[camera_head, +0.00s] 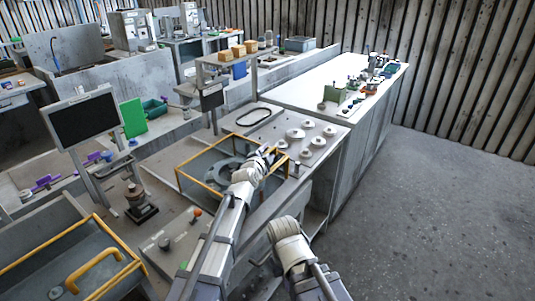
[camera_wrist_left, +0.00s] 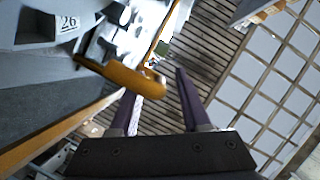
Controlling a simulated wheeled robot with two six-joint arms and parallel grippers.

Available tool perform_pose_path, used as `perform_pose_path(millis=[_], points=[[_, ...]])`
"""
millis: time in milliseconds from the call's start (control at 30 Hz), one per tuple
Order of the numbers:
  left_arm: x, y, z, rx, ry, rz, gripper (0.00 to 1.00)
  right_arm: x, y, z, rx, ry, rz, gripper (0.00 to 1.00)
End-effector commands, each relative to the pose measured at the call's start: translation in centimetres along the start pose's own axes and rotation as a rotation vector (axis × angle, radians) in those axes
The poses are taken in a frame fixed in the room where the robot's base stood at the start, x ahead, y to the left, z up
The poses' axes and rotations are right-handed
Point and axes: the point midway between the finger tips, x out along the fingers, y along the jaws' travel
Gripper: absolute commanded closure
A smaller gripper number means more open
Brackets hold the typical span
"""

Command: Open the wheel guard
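The wheel guard (camera_head: 203,191) is a see-through box with yellow edges on the grey bench, in the middle of the head view. It looks closed over a round grey wheel (camera_head: 222,168). My left gripper (camera_head: 270,157) is at its right-hand corner. In the left wrist view a rounded yellow handle (camera_wrist_left: 128,77) reaches across in front of the fingers. The left gripper also shows there (camera_wrist_left: 158,98), with its two dark fingers apart. Whether the handle lies between them is unclear. My right arm comes in low in the head view; its fingers do not show.
Several round pale discs (camera_head: 311,133) lie on the bench beyond the left gripper. A dark screen (camera_head: 84,121) stands at the left. Another yellow-railed unit (camera_head: 60,243) with a yellow handle (camera_head: 92,268) is at lower left. The floor (camera_head: 430,210) to the right is clear.

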Motion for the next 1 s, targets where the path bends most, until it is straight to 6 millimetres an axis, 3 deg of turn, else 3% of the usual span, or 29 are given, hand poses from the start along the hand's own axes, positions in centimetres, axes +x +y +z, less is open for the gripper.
perform_pose_path(millis=[67, 400, 1000], points=[[-0.01, 0.00, 0.00, 0.000, 0.000, 0.000, 0.61, 0.00, 0.00, 0.00, 0.000, 0.000, 0.000, 1.00], [-0.02, 0.00, 0.02, 0.000, 0.000, 0.000, 0.99, 0.00, 0.00, 0.00, 0.000, 0.000, 0.000, 1.00], [-0.03, 0.03, 0.03, 0.000, 0.000, 0.001, 1.00, 0.01, 0.00, 0.00, 0.000, 0.000, 0.000, 1.00]])
